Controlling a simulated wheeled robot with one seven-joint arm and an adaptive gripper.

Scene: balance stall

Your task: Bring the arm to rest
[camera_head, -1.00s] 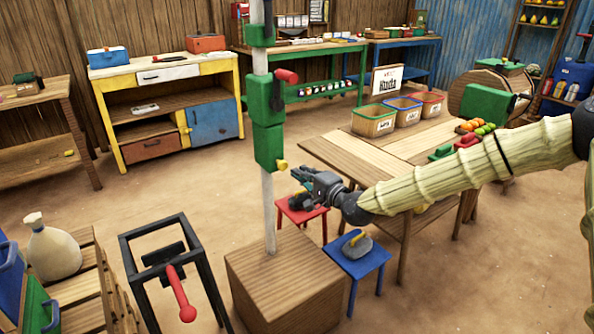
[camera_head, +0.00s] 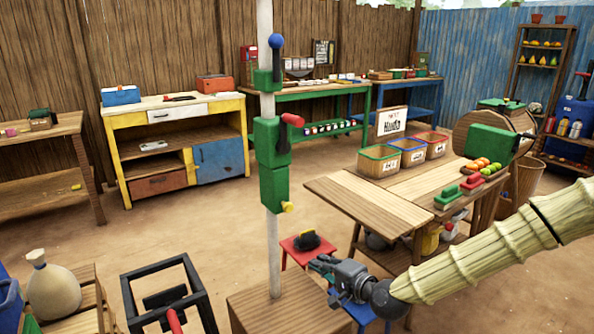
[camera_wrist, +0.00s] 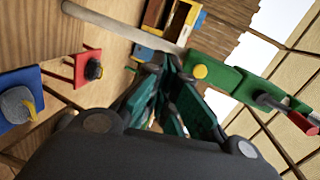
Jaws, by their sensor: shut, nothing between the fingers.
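My gripper (camera_head: 322,266) is at the end of my arm, low in the middle of the head view, beside the post and in front of the red stool. In the wrist view my gripper (camera_wrist: 165,75) has its dark green fingers together, with nothing between them. The pale post with green clamps (camera_head: 271,165) stands just left of the gripper in the head view. In the wrist view the post's green clamp (camera_wrist: 225,78) shows right of the fingers. I cannot tell the exact gap between them.
The red stool (camera_head: 290,243) bears a dark object (camera_head: 306,240). A blue stool (camera_wrist: 22,78) with a grey weight (camera_wrist: 17,104) shows in the wrist view. The wooden table (camera_head: 350,205) with bins is behind the gripper. A black frame (camera_head: 195,273) stands left of the wooden block (camera_head: 300,300).

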